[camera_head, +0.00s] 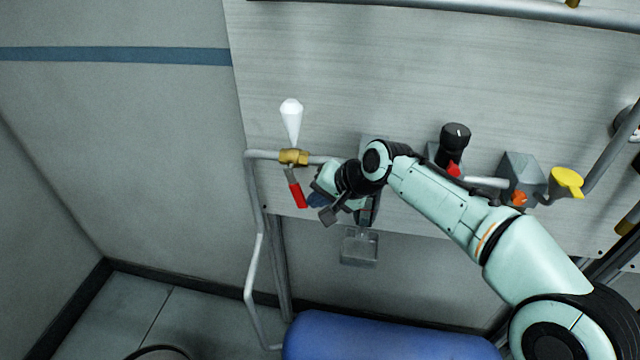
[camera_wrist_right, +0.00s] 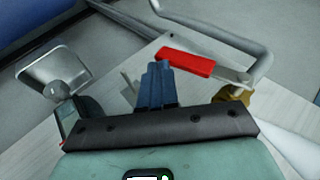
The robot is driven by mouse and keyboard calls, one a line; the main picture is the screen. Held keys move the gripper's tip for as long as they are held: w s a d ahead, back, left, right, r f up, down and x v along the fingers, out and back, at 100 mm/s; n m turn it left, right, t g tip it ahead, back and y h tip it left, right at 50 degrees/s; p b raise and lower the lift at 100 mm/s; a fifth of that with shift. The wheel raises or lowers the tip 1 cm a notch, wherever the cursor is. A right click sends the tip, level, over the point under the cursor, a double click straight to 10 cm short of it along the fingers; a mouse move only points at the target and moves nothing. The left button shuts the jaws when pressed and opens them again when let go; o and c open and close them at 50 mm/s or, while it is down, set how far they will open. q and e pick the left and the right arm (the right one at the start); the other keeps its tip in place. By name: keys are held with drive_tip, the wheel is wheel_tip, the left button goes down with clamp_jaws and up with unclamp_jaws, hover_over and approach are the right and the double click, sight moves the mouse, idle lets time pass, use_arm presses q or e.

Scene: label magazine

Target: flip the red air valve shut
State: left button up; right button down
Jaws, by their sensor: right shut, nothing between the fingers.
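The red air valve lever (camera_head: 297,195) hangs down and slightly to the right from a brass valve body (camera_head: 294,157) on a grey pipe at the left of the panel. My right gripper (camera_head: 318,200) is just right of the lever's lower end, shut and empty. In the right wrist view the shut blue fingers (camera_wrist_right: 158,72) point toward the red lever (camera_wrist_right: 188,63), whose free end is close by their tips. The brass body (camera_wrist_right: 236,95) is at the right there. I cannot tell whether the fingers touch the lever. My left gripper is not in view.
A white cone-shaped piece (camera_head: 292,118) stands above the brass body. A black knob (camera_head: 454,140) and a yellow handle (camera_head: 567,182) are farther right on the panel. A clear cup (camera_head: 359,247) hangs below my wrist, above a blue tank (camera_head: 390,338). The wall left of the valve is clear.

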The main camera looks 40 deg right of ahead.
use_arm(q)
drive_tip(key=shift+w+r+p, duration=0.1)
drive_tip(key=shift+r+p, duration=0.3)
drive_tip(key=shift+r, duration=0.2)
use_arm(e)
drive_tip(key=shift+r, duration=0.5)
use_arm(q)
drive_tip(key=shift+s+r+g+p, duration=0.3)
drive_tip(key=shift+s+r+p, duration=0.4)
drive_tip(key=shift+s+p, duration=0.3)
use_arm(e)
drive_tip(key=v, duration=1.3)
drive_tip(key=shift+s+r, duration=0.1)
drive_tip(key=shift+r, duration=0.05)
